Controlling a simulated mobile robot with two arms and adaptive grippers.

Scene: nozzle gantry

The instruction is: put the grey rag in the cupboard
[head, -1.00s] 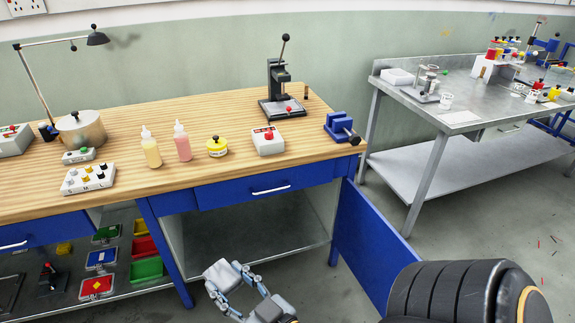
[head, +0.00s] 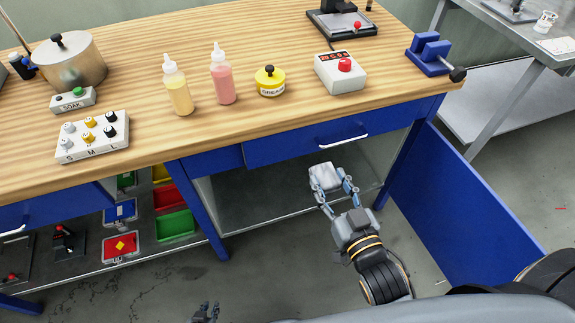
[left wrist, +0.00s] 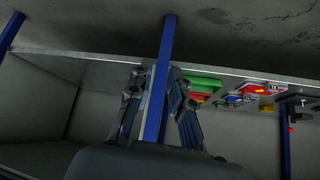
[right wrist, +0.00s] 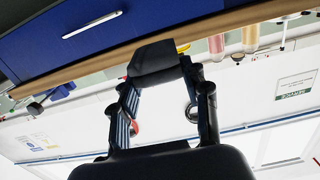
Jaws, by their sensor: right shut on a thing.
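The grey rag (head: 324,177) is a pale, folded bundle in the head view. It shows dark in the right wrist view (right wrist: 153,63). My right gripper (head: 333,190) is shut on it, in front of the open cupboard (head: 258,196) under the bench drawer. The cupboard's blue door (head: 462,205) stands wide open at the right. The visible cupboard floor is bare. My left gripper (head: 207,312) is low at the bottom edge of the head view. In the left wrist view its fingers (left wrist: 158,95) are apart and empty, with the blue bench leg (left wrist: 160,80) showing between them.
A closed blue drawer (head: 325,140) with a white handle sits above the cupboard. A blue bench leg (head: 203,213) bounds its left side. Coloured bins, such as a green one (head: 175,224), lie on the lower shelf at the left. Bottles and devices stand on the benchtop.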

